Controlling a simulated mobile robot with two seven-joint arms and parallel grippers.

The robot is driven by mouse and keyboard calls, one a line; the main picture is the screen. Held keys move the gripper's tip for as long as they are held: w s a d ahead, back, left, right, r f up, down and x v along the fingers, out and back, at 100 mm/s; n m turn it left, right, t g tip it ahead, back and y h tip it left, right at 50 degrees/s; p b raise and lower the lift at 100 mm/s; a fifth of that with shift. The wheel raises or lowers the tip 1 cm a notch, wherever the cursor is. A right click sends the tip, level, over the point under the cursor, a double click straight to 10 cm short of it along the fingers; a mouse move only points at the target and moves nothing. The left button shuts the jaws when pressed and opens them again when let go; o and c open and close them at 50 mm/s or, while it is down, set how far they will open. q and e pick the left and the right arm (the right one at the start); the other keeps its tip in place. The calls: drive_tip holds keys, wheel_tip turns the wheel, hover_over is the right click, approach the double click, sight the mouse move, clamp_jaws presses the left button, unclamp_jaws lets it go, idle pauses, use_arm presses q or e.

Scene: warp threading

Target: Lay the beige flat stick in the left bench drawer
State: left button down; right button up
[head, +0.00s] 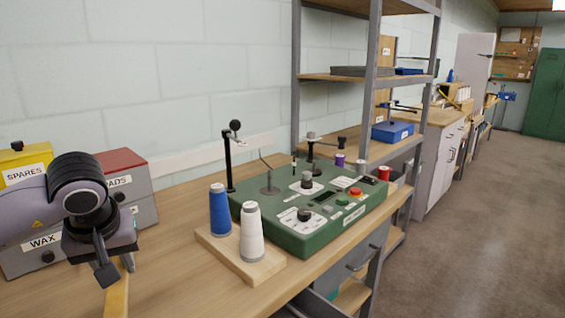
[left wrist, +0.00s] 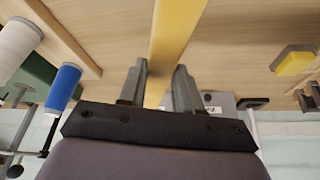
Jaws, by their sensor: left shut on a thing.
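My left gripper (head: 118,270) is at the lower left of the head view, above the wooden bench. It is shut on the beige flat stick (head: 116,299), which runs down out of the picture. In the left wrist view the yellowish-beige stick (left wrist: 178,32) passes between the two fingers of the left gripper (left wrist: 160,68) and out at the top. A grey drawer front with a handle (head: 362,258) shows below the bench top; I cannot tell whether it is the left bench drawer. My right gripper is not in view.
A green machine (head: 320,237) stands on the bench (head: 180,280). In front of it a wooden base holds a blue spool (head: 220,210) and a white spool (head: 251,235). Boxes labelled SPARES (head: 24,172) and WAX (head: 45,242) stand behind my left arm. Shelving (head: 370,100) rises farther right.

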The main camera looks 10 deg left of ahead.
use_arm(q)
drive_tip(key=s+d+f+m, duration=0.1)
drive_tip(key=d+f+m, duration=0.1)
drive_tip(key=d+f, duration=0.1)
drive_tip(key=s+d+f+m+h+p, duration=0.1)
drive_tip(key=s+d+f+m, duration=0.1)
drive_tip(key=d, duration=0.2)
drive_tip(key=s+d+f+m+h, duration=0.1)
drive_tip(key=d+f+m, duration=0.1)
drive_tip(key=d+f, duration=0.1)
drive_tip(key=shift+s+d+f+t, duration=0.25)
drive_tip(key=shift+d+f+t, duration=0.05)
drive_tip(key=shift+d, duration=0.4)
drive_tip(key=shift+a, duration=0.1)
